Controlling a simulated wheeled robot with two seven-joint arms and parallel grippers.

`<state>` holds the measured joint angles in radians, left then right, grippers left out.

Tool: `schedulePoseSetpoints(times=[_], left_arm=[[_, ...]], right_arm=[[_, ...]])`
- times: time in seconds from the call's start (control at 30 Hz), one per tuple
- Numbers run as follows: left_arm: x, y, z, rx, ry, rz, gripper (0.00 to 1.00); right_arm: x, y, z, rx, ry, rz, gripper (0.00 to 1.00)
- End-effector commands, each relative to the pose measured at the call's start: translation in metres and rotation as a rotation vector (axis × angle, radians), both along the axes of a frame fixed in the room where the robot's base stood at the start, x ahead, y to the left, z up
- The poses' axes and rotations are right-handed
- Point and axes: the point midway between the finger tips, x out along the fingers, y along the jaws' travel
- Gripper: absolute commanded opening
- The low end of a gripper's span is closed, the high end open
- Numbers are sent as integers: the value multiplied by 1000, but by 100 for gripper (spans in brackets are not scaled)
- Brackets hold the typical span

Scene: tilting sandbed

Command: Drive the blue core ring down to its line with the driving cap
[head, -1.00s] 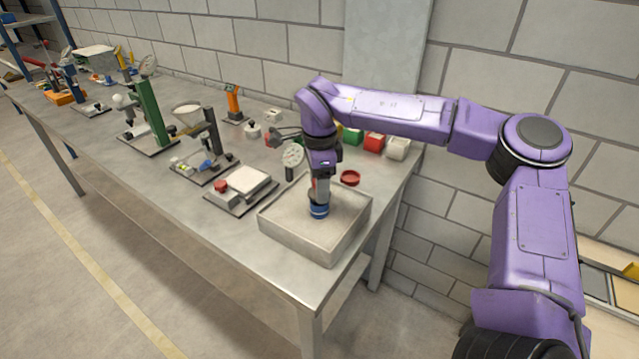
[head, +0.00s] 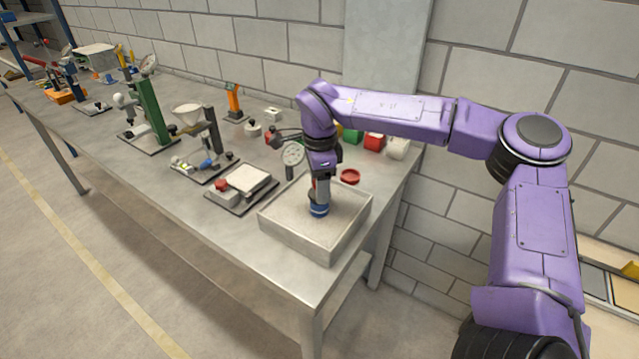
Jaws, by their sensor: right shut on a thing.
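The blue core ring (head: 319,209) stands upright in the sand of the grey sandbed box (head: 297,239) near the front right end of the bench. Only its upper part shows above the sand. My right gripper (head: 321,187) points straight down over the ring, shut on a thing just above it. I take this held thing to be the driving cap, but it is small and mostly hidden by the gripper. I cannot tell whether it touches the ring. The line on the ring is too small to make out. My left gripper is not in view.
A red dish (head: 350,176) lies behind the sandbed. A round dial gauge (head: 292,154) stands just left of my right gripper. A scale with a pale plate (head: 246,179) is left of the box. Green, red (head: 374,141) and white containers stand by the wall.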

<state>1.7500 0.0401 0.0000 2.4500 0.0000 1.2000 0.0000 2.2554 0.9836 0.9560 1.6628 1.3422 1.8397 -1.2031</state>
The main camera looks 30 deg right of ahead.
Motion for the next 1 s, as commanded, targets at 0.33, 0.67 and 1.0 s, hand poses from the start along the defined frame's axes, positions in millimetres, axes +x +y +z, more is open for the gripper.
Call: schedulePoseSetpoints(times=[0.33,0.67,1.0], left_arm=[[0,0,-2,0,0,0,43],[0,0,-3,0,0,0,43],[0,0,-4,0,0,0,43]], right_arm=[[0,0,-5,0,0,0,28],[0,0,-9,0,-1,0,28],[0,0,-13,0,0,0,28]])
